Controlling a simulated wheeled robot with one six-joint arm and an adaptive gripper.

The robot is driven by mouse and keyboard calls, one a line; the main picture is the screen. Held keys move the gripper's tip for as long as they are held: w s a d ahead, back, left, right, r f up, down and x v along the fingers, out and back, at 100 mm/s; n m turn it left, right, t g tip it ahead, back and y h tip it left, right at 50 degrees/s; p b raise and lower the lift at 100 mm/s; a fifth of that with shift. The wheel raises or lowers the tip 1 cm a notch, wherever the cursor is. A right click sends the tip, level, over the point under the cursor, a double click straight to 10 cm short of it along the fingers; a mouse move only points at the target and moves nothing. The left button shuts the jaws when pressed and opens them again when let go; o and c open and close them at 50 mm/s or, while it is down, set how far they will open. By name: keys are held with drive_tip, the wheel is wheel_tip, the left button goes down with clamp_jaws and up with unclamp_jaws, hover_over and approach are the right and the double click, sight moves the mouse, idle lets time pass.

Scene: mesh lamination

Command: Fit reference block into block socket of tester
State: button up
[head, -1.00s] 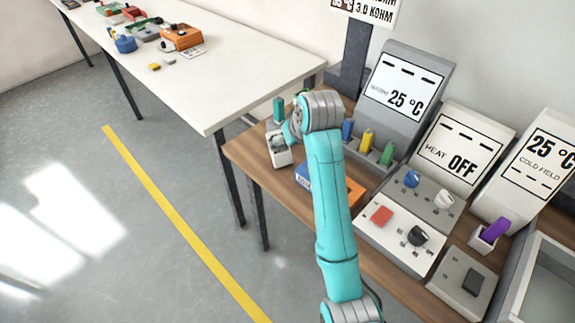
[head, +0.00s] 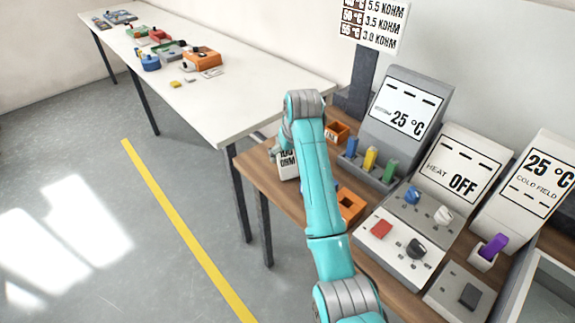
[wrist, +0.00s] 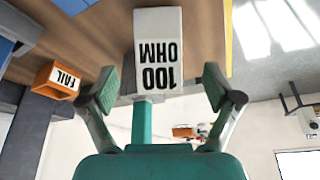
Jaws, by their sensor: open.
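The reference block is a white block (head: 288,167) marked 100 OHM, with a green handle. It stands near the left edge of the wooden bench, partly behind my arm. In the wrist view, the block (wrist: 158,50) and its thin green handle (wrist: 144,112) lie between the fingers of my gripper (wrist: 161,90). The fingers are spread, with a gap on both sides of the handle. In the head view my arm hides most of the gripper. I cannot tell which unit is the tester, and no block socket can be made out.
An orange FAIL bin (wrist: 58,80) stands beside the block; it also shows in the head view (head: 337,131). Another hollow orange bin (head: 350,204) is right of my arm. Coloured plugs (head: 370,159) and control panels (head: 403,245) fill the bench's right. A white table (head: 235,98) stands behind.

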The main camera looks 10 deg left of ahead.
sight(287, 159)
drive_tip(key=shift+w+x, duration=0.2)
drive_tip(key=shift+x, duration=2.35)
drive_tip(key=shift+r, duration=0.15)
drive_tip(key=c, duration=1.5)
